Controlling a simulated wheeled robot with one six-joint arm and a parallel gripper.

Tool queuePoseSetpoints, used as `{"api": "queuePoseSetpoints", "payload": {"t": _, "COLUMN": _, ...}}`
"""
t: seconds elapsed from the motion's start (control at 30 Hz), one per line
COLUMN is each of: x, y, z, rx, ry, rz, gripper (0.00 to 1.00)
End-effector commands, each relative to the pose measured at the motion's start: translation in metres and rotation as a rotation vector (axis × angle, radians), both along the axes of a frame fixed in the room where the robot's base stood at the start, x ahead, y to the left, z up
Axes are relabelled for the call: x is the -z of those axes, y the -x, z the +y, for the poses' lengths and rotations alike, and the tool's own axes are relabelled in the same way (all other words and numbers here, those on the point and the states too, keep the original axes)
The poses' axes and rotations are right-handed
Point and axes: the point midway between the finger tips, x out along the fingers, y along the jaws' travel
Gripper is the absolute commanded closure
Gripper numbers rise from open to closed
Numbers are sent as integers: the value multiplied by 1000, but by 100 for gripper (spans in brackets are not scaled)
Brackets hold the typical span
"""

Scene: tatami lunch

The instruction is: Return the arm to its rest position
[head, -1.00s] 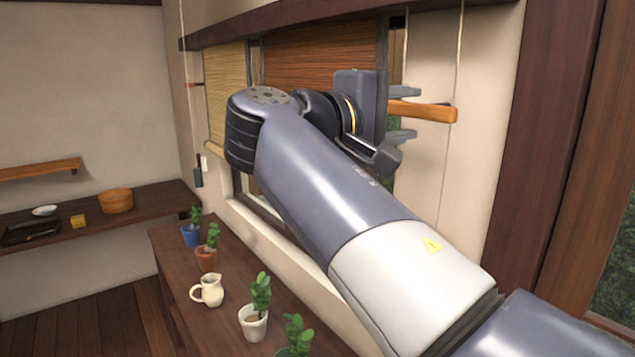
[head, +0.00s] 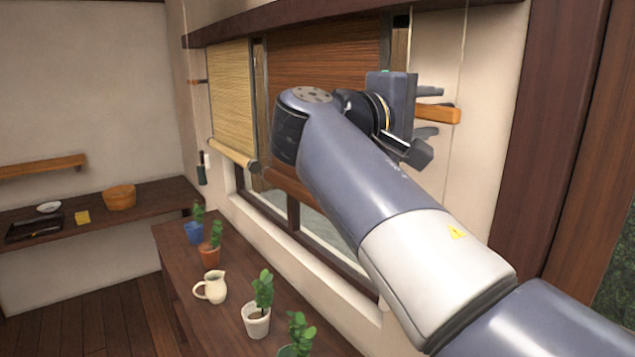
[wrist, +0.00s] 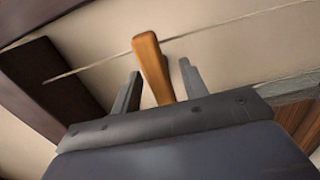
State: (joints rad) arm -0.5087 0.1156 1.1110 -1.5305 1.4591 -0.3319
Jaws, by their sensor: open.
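My gripper (head: 432,112) is open near the wall right of the window in the head view. An orange-brown wooden peg (head: 440,114) shows between its two grey fingers. In the wrist view, my gripper (wrist: 160,75) has its fingers apart, with the wooden peg (wrist: 151,62) between them and a clear gap on the left; contact on the right is hard to tell. My arm reaches from the lower right across the head view. The gripper body hides the peg's near end in the head view.
A window with a straw blind (head: 232,100) and a brown slatted blind (head: 325,62) lies behind my arm. Below are a dark counter (head: 180,262) with potted plants (head: 258,318) and a cream jug (head: 212,287). A thin cord (head: 462,60) hangs by the peg.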

Motion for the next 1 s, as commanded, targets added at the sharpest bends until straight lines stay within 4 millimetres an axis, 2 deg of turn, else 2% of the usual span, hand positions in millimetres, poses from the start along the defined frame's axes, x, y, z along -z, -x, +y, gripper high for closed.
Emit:
{"api": "queuePoseSetpoints", "payload": {"t": 0.73, "x": 1, "y": 62, "z": 86, "rx": -4, "ry": -1, "rz": 0, "gripper": 58}}
{"api": "queuePoseSetpoints", "payload": {"t": 1.0, "x": -1, "y": 37, "z": 49, "rx": 5, "ry": 0, "rz": 0, "gripper": 58}}
